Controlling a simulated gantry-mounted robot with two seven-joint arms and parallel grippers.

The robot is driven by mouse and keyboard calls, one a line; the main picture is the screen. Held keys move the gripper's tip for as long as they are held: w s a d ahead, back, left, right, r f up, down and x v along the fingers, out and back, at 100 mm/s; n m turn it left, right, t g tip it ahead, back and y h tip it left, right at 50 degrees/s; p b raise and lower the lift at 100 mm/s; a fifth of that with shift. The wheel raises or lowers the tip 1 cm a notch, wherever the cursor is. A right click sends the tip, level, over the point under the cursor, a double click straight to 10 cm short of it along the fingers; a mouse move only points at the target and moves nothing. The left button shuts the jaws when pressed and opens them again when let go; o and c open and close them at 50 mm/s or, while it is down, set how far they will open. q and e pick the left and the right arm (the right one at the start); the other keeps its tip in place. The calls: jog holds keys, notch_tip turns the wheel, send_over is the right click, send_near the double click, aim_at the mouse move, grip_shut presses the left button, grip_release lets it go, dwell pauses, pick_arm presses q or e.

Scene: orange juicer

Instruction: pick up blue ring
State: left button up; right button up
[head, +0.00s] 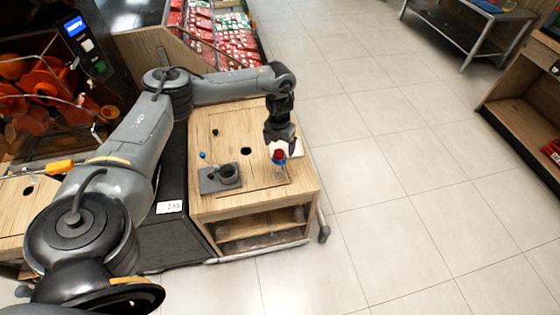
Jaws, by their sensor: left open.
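A small clear bottle (279,172) stands on the wooden counter top (225,115), near its right front part. It has a red cap (279,153), and a thin blue band (279,161) shows just under the cap; this seems to be the blue ring, but it is too small to make out clearly. My left gripper (281,143) is open and points down right above or behind the cap. Whether its fingers touch the bottle cannot be told. My right gripper is not in view.
The juicer with oranges (40,85) is at left. Open tiled floor (400,200) lies right.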

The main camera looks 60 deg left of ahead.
aim_at(278, 154)
pick_arm(q)
jog(key=shift+f, duration=0.6)
jog(key=shift+s+a+f+b, duration=0.1)
jog(key=shift+f+b, duration=0.05)
jog(key=shift+f, duration=1.2)
jog(key=shift+s+a+f+b, duration=0.1)
jog(key=shift+f+b, duration=0.05)
jog(key=shift+f, duration=1.15)
jog(key=shift+c, duration=0.3)
jog(key=c, duration=1.1)
